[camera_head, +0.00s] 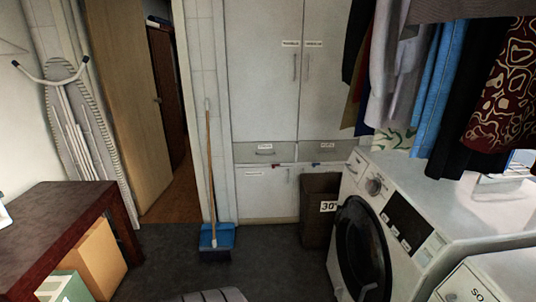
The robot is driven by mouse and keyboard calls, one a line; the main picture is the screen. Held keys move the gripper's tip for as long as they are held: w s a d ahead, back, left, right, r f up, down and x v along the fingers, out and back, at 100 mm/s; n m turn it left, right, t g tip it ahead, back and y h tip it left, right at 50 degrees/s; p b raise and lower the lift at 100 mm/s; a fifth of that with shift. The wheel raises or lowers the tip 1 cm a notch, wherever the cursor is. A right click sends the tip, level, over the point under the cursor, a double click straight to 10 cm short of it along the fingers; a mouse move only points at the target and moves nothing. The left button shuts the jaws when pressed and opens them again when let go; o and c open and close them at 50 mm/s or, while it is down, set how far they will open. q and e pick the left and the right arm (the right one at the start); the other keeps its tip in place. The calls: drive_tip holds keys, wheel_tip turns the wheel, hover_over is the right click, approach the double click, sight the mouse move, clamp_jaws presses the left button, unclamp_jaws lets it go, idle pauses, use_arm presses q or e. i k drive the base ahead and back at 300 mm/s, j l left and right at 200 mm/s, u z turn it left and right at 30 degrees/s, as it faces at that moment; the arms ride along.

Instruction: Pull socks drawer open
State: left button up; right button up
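A tall white cabinet (266,75) stands at the back. Below its upper doors is a row with a left drawer (250,153) and a right drawer (318,156). Each has a small white label, too small to read surely, so I cannot tell which is the socks drawer. The left drawer has a thin handle (265,153). Both drawer fronts look flush with the cabinet. Hanging clothes and the washing machine come close to the right drawer's right end. Neither of my grippers is in view.
A dark bin (319,213) stands before the cabinet's lower right. A white washing machine (395,225) fills the right. A broom (211,170) with a blue dustpan (225,236) stands left. A brown table (60,215) is at left.

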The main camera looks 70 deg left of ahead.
sight(264, 152)
drive_tip(key=u, duration=2.2)
drive_tip(key=i, duration=0.1)
